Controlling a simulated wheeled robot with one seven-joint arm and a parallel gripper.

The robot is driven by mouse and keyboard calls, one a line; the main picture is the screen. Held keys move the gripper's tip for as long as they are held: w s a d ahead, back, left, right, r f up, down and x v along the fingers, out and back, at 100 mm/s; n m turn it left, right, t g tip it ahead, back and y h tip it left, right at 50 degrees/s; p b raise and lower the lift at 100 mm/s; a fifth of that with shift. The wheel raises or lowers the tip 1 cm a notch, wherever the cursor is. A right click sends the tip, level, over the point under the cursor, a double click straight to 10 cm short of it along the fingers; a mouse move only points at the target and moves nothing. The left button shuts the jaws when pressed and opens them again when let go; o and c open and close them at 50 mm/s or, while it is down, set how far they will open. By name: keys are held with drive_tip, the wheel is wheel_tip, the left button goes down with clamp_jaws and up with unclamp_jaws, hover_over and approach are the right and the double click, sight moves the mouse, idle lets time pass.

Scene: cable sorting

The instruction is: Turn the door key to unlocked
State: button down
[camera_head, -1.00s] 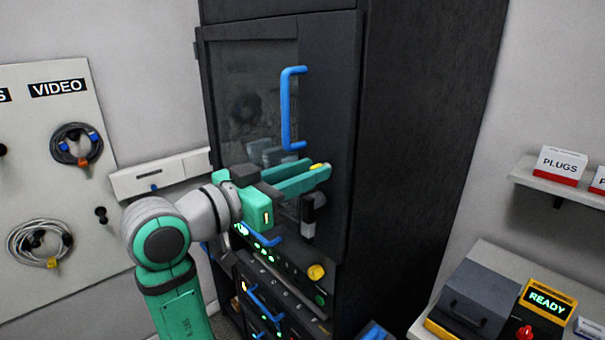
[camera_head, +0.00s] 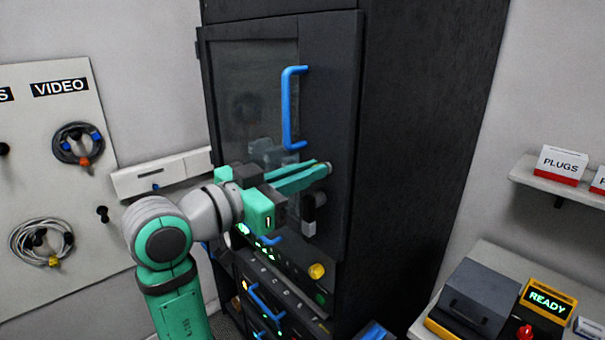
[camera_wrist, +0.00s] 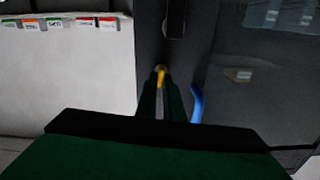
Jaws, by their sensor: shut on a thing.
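The yellow door key (camera_wrist: 160,76) sits in a small round grey lock (camera_head: 329,168) on the dark cabinet door (camera_head: 336,105). My gripper (camera_head: 322,169) reaches the door from the left, its green fingers shut on the key. In the wrist view, my gripper (camera_wrist: 161,84) has a fingertip on each side of the key. In the head view the fingers hide nearly all of the key, so its turn angle cannot be read there.
A blue door handle (camera_head: 287,108) stands out just above my fingers. A black latch-like part (camera_head: 309,211) hangs below them. A yellow knob (camera_head: 316,271) and lit equipment are lower down. A bench with a READY display (camera_head: 547,301) stands at the right.

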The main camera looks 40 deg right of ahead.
drive_tip(key=m, duration=0.7)
drive_tip(key=s+m, duration=0.1)
drive_tip(key=m, duration=0.2)
drive_tip(key=shift+d+f+m, duration=0.15)
drive_tip(key=shift+d+m, duration=0.05)
drive_tip(key=shift+m, duration=0.2)
drive_tip(key=m, duration=0.5)
drive_tip(key=shift+f+m, duration=0.2)
drive_tip(key=shift+m, duration=0.2)
drive_tip(key=c, duration=1.9)
unclamp_jaws()
drive_tip(key=shift+o, duration=0.2)
drive_tip(key=shift+w+a, duration=0.1)
